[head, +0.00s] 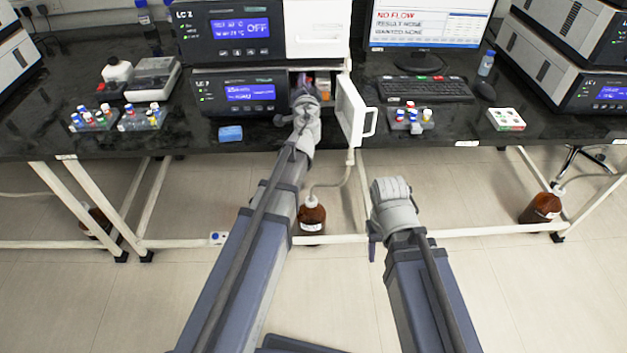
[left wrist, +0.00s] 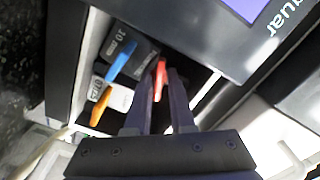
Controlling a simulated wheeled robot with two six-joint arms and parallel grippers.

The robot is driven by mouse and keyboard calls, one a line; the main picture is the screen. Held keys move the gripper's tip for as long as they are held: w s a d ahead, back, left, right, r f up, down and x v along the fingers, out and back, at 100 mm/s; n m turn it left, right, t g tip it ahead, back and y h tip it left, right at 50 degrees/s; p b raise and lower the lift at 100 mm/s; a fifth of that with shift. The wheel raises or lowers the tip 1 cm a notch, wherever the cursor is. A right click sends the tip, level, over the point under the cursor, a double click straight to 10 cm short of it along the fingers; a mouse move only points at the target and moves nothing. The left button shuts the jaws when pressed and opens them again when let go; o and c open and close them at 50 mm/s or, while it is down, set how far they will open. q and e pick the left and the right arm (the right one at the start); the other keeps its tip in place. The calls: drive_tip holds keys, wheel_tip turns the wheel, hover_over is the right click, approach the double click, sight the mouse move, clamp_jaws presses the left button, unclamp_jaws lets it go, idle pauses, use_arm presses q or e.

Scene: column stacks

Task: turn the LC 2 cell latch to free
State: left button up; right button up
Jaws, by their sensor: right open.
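In the left wrist view an open bay holds a red lever (left wrist: 160,80), a blue lever (left wrist: 122,60) on a dark block marked 10 mm (left wrist: 130,44), and an orange lever (left wrist: 101,106) on a pale block. I cannot tell for sure which lever is the cell latch. My left gripper (left wrist: 160,74) is narrowly open, its fingertips on either side of the red lever; contact is unclear. In the head view my left gripper (head: 305,97) is at the bay in the lower LC unit (head: 236,93) and hides much of it. My right gripper (head: 390,192) is open, empty, in front of the bench.
The bay's white door (head: 351,110) stands open to the right of my left gripper. A keyboard (head: 425,88), a vial rack (head: 411,118) and a blue block (head: 230,133) are on the dark bench. A brown bottle (head: 312,215) with tubing stands below.

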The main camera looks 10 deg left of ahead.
use_arm(q)
drive_tip(key=n, duration=0.6)
drive_tip(key=s+d+f+g+p, duration=0.2)
drive_tip(key=s+d+f+g, duration=0.1)
drive_tip(key=s, duration=0.5)
drive_tip(key=s+d+f+n+g+h+p, duration=0.1)
drive_tip(key=s+d+f+g+p, duration=0.1)
drive_tip(key=s+f+g, duration=0.3)
drive_tip(key=s+d+f+n+g+p, duration=0.1)
drive_tip(key=s+d+f+g+p, duration=0.2)
drive_tip(key=s, duration=1)
drive_tip(key=shift+s+d+f+g, duration=0.2)
drive_tip(key=shift+d+f+g, duration=0.25)
drive_tip(key=shift+f+g, duration=0.7)
drive_tip(key=shift+r, duration=0.3)
